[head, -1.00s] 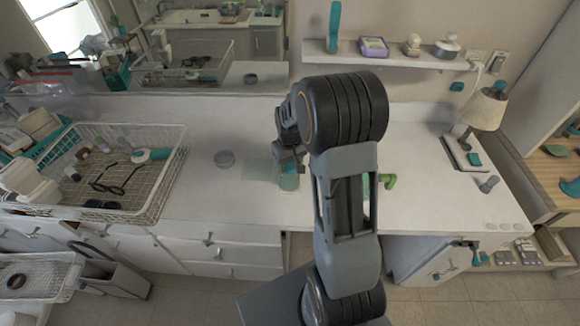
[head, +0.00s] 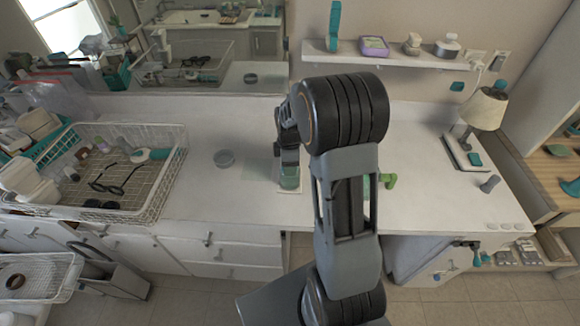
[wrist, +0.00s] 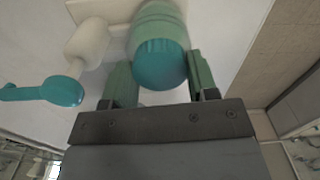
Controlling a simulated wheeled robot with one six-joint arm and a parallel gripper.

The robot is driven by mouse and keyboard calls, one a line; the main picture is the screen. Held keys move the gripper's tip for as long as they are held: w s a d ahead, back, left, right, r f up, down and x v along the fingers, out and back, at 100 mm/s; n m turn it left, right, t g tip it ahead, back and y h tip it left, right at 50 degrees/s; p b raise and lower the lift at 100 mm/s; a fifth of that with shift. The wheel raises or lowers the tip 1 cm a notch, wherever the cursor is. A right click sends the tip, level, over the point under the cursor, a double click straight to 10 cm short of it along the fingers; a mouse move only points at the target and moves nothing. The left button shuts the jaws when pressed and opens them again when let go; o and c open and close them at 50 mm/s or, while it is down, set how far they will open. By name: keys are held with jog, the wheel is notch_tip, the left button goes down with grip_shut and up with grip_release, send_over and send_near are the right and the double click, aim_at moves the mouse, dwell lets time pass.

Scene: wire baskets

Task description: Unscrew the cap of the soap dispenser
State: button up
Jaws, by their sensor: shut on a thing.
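The soap dispenser (wrist: 160,14) is a green, round container with a ribbed teal cap (wrist: 160,64), seen in the wrist view. The cap is between the fingers and still at the container's end. The far side of the cap is hidden.
A white cylinder with a teal spout-like part (wrist: 88,40) is close left of the container in the wrist view. A green object (head: 388,180) lies right of my arm.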

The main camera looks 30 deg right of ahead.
jog(key=shift+c, duration=1)
jog(key=shift+r, duration=0.1)
jog(key=shift+r+p, duration=0.9)
jog(key=shift+r, duration=0.25)
jog(key=shift+r+p, duration=1.7)
jog(key=shift+r, duration=0.65)
jog(key=shift+f, duration=0.15)
